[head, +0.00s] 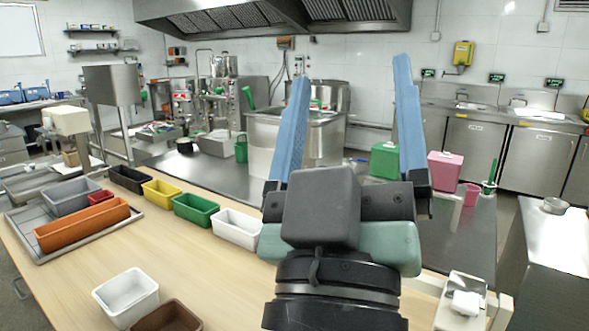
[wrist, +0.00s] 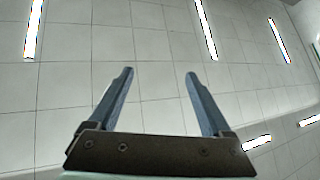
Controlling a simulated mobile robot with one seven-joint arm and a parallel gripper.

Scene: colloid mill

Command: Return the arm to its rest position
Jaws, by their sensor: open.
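My gripper (head: 348,120) is raised in front of the head camera, with its two blue fingers pointing up and spread wide apart. Nothing is between them. In the wrist view my gripper (wrist: 160,85) also shows open and empty, with only the tiled ceiling (wrist: 160,30) and its strip lights behind it. In the head view the arm's wrist covers part of the wooden table's right side and the steel counter behind it.
The wooden table (head: 75,268) holds a tray with an orange bin (head: 82,224), a row of small bins including a green bin (head: 196,209), and a white bin (head: 127,296) in front. A steel counter (head: 205,172) stands behind. The table's middle is clear.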

